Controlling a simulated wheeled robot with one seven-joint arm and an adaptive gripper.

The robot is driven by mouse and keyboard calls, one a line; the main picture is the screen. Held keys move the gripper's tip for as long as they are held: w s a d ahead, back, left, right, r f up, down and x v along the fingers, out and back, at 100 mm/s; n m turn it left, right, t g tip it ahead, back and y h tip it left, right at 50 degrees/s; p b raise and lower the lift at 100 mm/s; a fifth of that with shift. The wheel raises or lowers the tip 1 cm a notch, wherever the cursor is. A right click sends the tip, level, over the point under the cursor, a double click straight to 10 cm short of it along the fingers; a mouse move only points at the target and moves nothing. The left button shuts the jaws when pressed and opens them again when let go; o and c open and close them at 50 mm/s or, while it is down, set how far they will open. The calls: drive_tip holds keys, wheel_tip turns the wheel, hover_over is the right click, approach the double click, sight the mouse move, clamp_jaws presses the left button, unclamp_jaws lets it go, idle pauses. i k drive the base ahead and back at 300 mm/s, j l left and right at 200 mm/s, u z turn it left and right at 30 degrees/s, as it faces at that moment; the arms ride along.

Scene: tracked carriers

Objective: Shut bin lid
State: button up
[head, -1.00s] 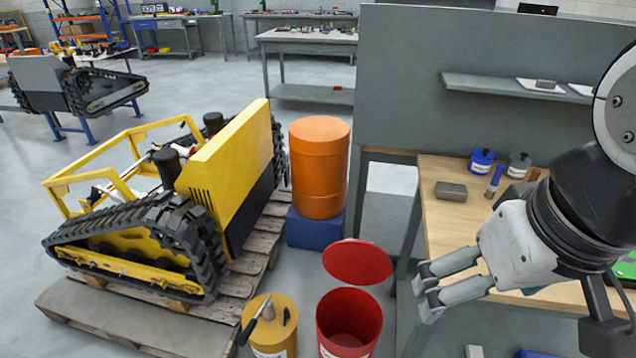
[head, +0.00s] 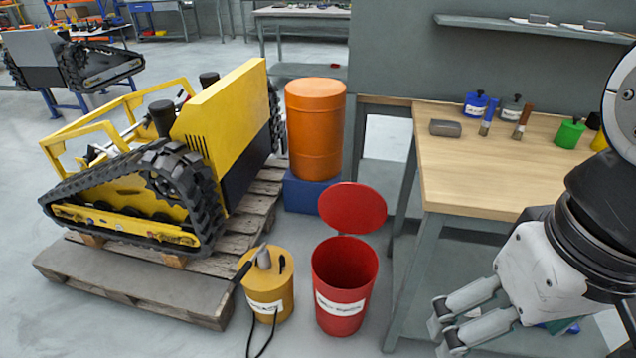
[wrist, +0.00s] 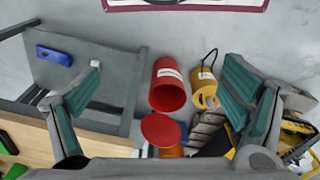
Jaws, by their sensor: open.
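The red bin (head: 341,300) stands on the floor with a white label on its front. Its round red lid (head: 352,207) is open, tilted up at the bin's back edge. The bin looks empty inside. In the wrist view the bin (wrist: 168,88) lies between my two fingers, with the lid (wrist: 163,129) below it in the picture. My gripper (head: 447,326) is open and empty, right of the bin and apart from it, in front of the workbench. In the wrist view my gripper (wrist: 165,115) shows its fingers spread wide.
A yellow canister (head: 268,295) with a black cable stands left of the bin. An orange barrel (head: 316,135) on a blue block is behind the lid. The workbench (head: 480,185) is at right. A pallet (head: 150,290) bears a yellow tracked carrier (head: 215,140).

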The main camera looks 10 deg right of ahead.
sight(352, 208)
drive_tip(key=i+l+u, duration=0.1)
drive_tip(key=i+l, duration=0.2)
drive_tip(key=i, duration=0.2)
drive_tip(key=i+l, duration=0.35)
drive_tip(key=i, duration=0.15)
drive_tip(key=i+u, duration=0.05)
